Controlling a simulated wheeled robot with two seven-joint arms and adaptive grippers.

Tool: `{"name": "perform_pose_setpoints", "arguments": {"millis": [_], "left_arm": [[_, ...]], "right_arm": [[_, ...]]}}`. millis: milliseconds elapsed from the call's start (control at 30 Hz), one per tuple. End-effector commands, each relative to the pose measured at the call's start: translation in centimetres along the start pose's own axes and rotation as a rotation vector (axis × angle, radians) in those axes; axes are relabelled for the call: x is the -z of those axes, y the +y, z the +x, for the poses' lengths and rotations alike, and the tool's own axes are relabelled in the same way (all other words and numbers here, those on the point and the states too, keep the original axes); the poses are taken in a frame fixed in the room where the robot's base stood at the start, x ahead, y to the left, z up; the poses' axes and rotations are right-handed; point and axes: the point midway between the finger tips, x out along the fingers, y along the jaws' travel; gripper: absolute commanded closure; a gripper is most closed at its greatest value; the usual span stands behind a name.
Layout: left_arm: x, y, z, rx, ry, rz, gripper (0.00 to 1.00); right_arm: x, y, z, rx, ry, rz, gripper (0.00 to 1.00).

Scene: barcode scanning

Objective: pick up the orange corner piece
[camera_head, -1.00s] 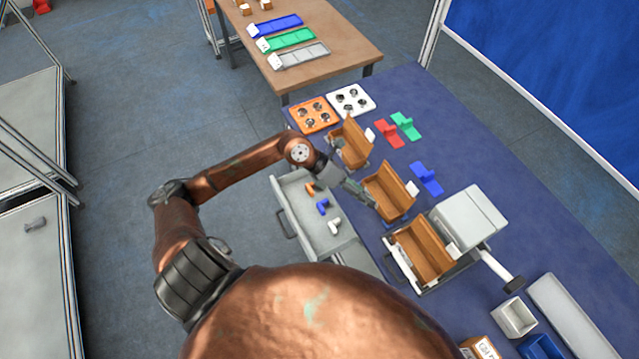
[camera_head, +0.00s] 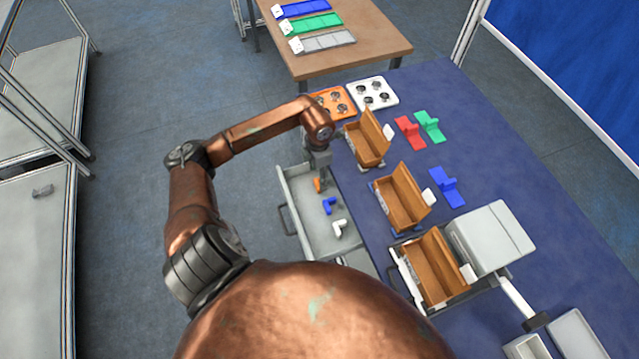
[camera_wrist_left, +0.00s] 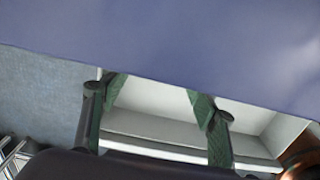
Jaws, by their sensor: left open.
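The orange corner piece (camera_head: 317,184) lies near the far end of the open grey drawer (camera_head: 293,208) in the head view. It is small there and partly hidden by my left gripper (camera_head: 317,168). A blue corner piece (camera_head: 329,205) and a white one (camera_head: 340,229) lie nearer in the same drawer. My left gripper points down over the drawer's far end, close to the orange piece. In the left wrist view its two fingers (camera_wrist_left: 158,98) are apart with nothing between them. The orange piece is not visible in that view. My right gripper is out of view.
The blue table edge (camera_wrist_left: 160,65) crosses the left wrist view just beyond the fingers. Brown open boxes (camera_head: 407,210) stand on the table right of the drawer. Orange and white plates (camera_head: 374,93) lie at its far end. Floor left of the drawer is clear.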

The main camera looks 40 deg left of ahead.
Motion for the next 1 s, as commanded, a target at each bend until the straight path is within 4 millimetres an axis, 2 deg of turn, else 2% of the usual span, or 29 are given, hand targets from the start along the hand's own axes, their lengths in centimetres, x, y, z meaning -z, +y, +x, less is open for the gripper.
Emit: {"name": "perform_pose_setpoints", "arguments": {"millis": [200, 300, 600, 1000], "left_arm": [[0.1, -0.4, 3.3, 0.004, -0.002, -0.002, 0.45], [0.2, -0.3, 4.3, 0.003, -0.001, -0.003, 0.45], [0.4, -0.3, 4.7, 0.001, -0.001, -0.003, 0.46], [0.3, -0.3, 4.6, 0.001, -0.001, -0.003, 0.73]], "right_arm": [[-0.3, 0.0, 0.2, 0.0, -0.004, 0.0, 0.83], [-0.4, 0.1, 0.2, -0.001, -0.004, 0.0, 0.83], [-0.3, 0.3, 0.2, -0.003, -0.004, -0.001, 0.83], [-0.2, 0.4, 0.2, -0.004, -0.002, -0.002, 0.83]]}}
